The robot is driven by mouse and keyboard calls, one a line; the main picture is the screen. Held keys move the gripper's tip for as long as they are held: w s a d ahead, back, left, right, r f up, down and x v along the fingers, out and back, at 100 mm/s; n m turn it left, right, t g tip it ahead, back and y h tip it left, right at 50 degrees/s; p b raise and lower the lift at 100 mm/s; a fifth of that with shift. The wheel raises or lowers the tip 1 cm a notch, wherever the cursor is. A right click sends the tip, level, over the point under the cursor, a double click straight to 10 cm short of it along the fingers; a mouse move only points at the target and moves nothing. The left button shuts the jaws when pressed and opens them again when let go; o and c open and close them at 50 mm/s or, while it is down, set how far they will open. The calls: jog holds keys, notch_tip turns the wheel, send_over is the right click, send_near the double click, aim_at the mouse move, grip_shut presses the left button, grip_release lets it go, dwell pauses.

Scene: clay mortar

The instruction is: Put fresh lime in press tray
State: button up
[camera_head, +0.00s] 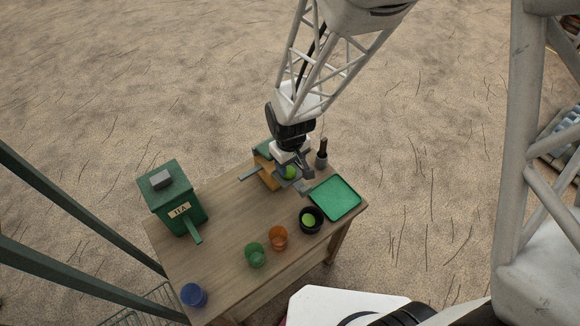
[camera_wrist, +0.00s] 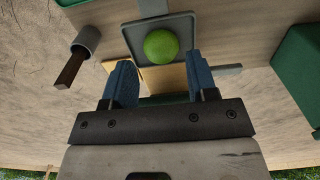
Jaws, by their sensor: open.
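A round green lime (camera_wrist: 161,46) sits on a square grey tray (camera_wrist: 133,38) of the press; the lime also shows in the head view (camera_head: 289,172), partly covered by my gripper (camera_head: 296,165). In the wrist view my gripper (camera_wrist: 160,70) is open, with its two blue fingers apart and nothing between them. The lime is just beyond the fingertips and apart from them. A lighter green lime-like piece (camera_head: 308,220) lies in a black bowl (camera_head: 318,228) at the table's front right. I cannot tell whether it is whole or cut.
A green tray (camera_head: 336,198) lies at the right edge and looks empty. A grey mortar with a dark pestle (camera_head: 322,155) stands behind it. An orange cup (camera_head: 278,238), green cup (camera_head: 255,255) and blue cup (camera_head: 194,295) stand along the front. A green box (camera_head: 176,205) stands left. The table's middle (camera_head: 235,215) is clear.

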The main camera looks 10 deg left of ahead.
aim_at(290, 171)
notch_tip(290, 171, up, 8)
jog(key=shift+r, duration=0.15)
dwell(0.4)
dwell(0.4)
jog(key=s+d+r+m+t, duration=0.1)
jog(key=s+d+r+m, duration=0.1)
jog(key=d+r, duration=0.5)
jog(key=s+d+r+m, duration=0.1)
jog(key=d+r+m, duration=0.2)
jog(key=d+r, duration=0.45)
jog(key=s+d+r+m+t, duration=0.1)
jog(key=s+d+r+m, duration=0.3)
jog(key=s+d+r, duration=0.3)
jog(key=s+d, duration=0.4)
jog(key=shift+d+r+t, duration=0.3)
jog(key=shift+d+r, duration=0.05)
dwell(0.4)
